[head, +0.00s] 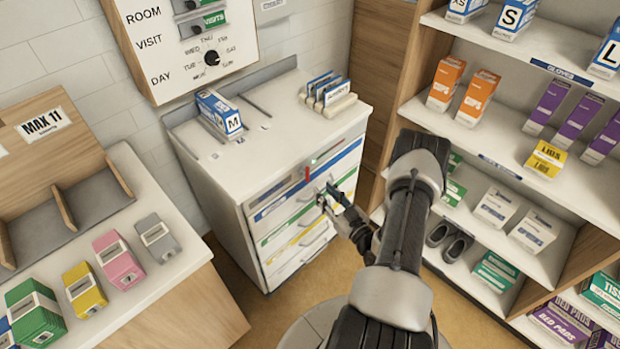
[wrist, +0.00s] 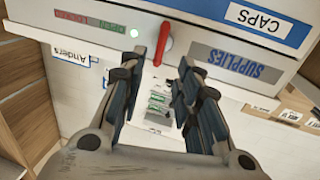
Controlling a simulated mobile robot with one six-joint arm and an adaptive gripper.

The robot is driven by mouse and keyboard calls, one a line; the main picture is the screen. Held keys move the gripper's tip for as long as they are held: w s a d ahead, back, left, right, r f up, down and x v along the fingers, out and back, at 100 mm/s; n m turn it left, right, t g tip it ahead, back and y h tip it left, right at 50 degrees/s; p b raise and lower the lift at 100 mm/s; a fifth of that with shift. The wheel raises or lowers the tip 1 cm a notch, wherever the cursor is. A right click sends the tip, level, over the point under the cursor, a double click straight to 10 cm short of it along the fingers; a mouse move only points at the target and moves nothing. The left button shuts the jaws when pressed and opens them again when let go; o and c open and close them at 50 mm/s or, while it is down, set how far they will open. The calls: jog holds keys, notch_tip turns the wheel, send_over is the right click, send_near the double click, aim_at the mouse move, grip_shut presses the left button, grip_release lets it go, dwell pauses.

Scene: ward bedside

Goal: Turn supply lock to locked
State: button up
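The supply lock is a red handle (wrist: 166,44) on the top front strip of the white cart, beside the SUPPLIES label (wrist: 235,62). In the head view the red handle (head: 307,174) is small and roughly upright. In the head view my gripper (head: 334,197) is in front of the cart's upper drawers.
The cart (head: 215,155) has several colour-striped drawers with handles; a box marked M (head: 220,113) stands on top. A shelf unit (head: 550,155) with boxes is at right. A counter (head: 150,270) with coloured boxes is at left. Some floor shows between.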

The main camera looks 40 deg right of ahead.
aim_at(308, 174)
jog(key=w, duration=0.3)
jog(key=w+b, duration=0.1)
jog(key=w, duration=0.2)
jog(key=w+d, duration=0.1)
jog(key=w, duration=0.2)
jog(key=shift+c, duration=0.3)
grip_shut()
